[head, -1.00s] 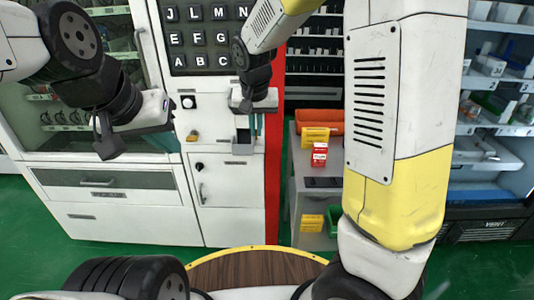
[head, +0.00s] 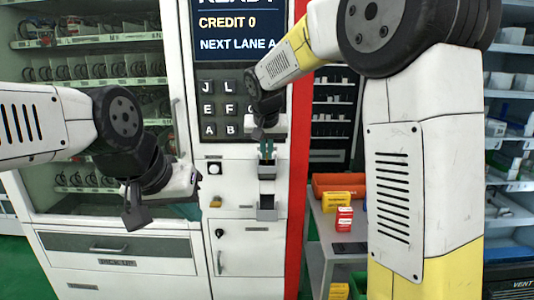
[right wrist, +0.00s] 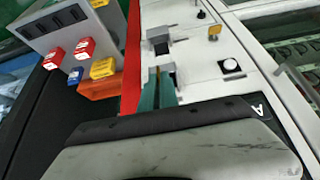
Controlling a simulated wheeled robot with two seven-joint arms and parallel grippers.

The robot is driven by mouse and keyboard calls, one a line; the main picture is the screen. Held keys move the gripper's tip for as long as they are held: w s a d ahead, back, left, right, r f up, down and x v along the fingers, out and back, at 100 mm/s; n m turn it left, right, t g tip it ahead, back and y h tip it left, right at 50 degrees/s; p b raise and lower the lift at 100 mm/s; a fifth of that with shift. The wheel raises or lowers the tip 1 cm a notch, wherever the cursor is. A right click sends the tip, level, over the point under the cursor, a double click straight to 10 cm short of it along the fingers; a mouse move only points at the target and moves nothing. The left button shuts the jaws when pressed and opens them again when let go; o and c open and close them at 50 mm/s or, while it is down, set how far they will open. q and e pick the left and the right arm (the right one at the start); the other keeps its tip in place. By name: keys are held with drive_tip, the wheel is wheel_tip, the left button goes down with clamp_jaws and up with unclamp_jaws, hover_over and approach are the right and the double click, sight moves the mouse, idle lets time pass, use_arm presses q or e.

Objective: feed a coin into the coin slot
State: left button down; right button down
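The white machine front shows a small grey box (head: 267,170) with a dark opening, probably the coin slot, and a grey tray (head: 267,208) below it. My right gripper (head: 266,152) points down just above the grey box. In the right wrist view its teal fingers (right wrist: 158,92) are close together, with a thin gold-brown edge between them that looks like the coin (right wrist: 155,74). Whether the coin touches the box I cannot tell. My left gripper (head: 180,208) hangs left of the panel, before the glass; its fingers are partly hidden.
A keypad (head: 222,105) and a screen reading CREDIT 0 (head: 235,38) are above. A round button (head: 214,168) and a gold knob (head: 215,202) are to the left. A grey cart (head: 325,225) with red and yellow boxes stands right.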

drive_tip(key=shift+w+f, duration=0.85)
drive_tip(key=shift+w, duration=0.8)
drive_tip(key=shift+w+f, duration=0.8)
drive_tip(key=shift+w, duration=0.8)
drive_tip(key=shift+w+f, duration=0.85)
drive_tip(key=shift+w, duration=0.8)
drive_tip(key=c, duration=1.5)
unclamp_jaws()
drive_tip(key=shift+c, duration=0.2)
drive_tip(key=v, duration=0.7)
drive_tip(key=shift+s+r, duration=0.2)
drive_tip(key=shift+r, duration=0.1)
